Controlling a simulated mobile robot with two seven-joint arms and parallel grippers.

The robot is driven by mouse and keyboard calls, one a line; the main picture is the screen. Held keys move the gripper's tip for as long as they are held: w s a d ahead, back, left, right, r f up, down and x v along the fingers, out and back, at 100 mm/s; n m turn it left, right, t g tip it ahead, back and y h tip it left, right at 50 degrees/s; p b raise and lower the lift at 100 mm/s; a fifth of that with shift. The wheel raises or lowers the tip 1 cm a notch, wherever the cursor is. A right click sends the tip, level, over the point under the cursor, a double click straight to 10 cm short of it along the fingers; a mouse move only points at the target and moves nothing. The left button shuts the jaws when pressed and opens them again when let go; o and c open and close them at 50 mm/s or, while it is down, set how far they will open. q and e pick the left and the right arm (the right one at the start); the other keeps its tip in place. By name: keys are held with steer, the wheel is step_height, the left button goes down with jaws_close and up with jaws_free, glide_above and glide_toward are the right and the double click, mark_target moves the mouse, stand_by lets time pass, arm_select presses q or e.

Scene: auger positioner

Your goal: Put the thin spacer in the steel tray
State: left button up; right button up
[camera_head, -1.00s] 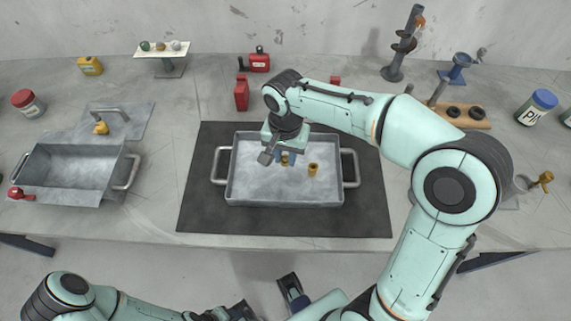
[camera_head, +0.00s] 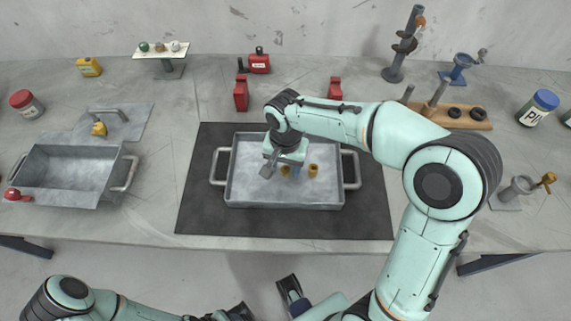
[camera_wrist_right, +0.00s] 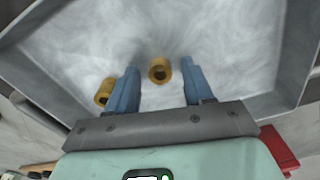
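The steel tray (camera_head: 240,195) lies on a dark mat, with a handle at each side. Two brass ring-shaped spacers are inside it: a left one (camera_head: 285,171) and a right one (camera_head: 313,170). I cannot tell which is the thin one. My right gripper (camera_head: 291,171) points down into the tray. In the right wrist view, its blue fingers (camera_wrist_right: 160,88) stand apart, with one spacer (camera_wrist_right: 160,70) between them and a visible gap on each side. The other spacer (camera_wrist_right: 105,92) is outside the left finger. My left gripper (camera_head: 230,312) is low in the head view, its fingers unclear.
A deep metal bin (camera_head: 75,170) stands left. Red blocks (camera_head: 241,95) and (camera_head: 335,88) stand behind the tray. A wooden rack (camera_head: 465,115) with black rings and a grey cup (camera_head: 518,188) are at the right. The mat's front strip (camera_head: 285,223) is clear.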

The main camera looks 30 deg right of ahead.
mark_target(285, 169)
steer(key=shift+r, duration=0.4)
step_height(285, 169, up, 12)
steer(key=p, duration=0.2)
steer(key=shift+f, duration=0.2)
